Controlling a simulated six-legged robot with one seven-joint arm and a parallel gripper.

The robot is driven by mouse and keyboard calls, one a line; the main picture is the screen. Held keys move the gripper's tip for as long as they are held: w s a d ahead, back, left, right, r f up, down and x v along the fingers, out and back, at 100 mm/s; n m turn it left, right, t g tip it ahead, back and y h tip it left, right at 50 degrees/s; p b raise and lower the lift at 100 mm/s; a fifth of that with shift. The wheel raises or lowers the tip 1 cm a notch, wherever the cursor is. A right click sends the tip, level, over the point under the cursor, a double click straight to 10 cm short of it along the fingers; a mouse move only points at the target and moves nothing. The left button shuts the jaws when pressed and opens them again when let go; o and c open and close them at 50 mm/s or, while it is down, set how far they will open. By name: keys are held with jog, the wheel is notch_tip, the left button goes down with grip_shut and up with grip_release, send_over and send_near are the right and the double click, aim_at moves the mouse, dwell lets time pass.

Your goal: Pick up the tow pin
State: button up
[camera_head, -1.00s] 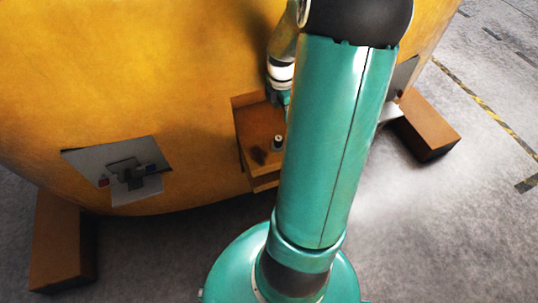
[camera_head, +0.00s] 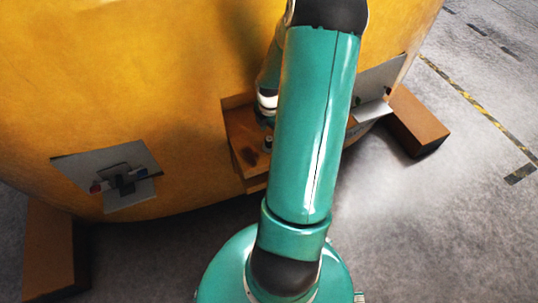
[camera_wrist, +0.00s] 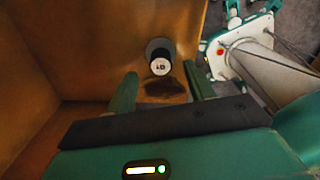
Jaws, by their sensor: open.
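The tow pin (camera_head: 268,142) is a small dark upright cylinder with a pale top. It stands in an orange-brown bracket (camera_head: 236,122) on the front of the yellow casting. In the wrist view the pin (camera_wrist: 160,64) shows its round white end with a small dark mark, beyond and roughly between the two green fingers. My gripper (camera_wrist: 159,72) is open and holds nothing. Its fingers appear apart from the pin, though the exact gap is hard to judge. In the head view my gripper is mostly hidden behind my arm, just above the bracket.
The large yellow casting (camera_head: 120,70) fills the back. A grey plate with a dark fitting (camera_head: 122,180) is on its left, another grey plate (camera_head: 378,88) on its right. Brown blocks (camera_head: 418,122) lie at both sides. A dark hole or stain (camera_wrist: 164,90) lies beside the pin.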

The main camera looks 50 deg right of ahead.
aim_at(269, 138)
notch_tip(269, 138, down, 5)
jog(key=shift+a, duration=0.1)
grip_shut()
dwell(0.3)
jog(key=shift+r, duration=0.1)
dwell(1.1)
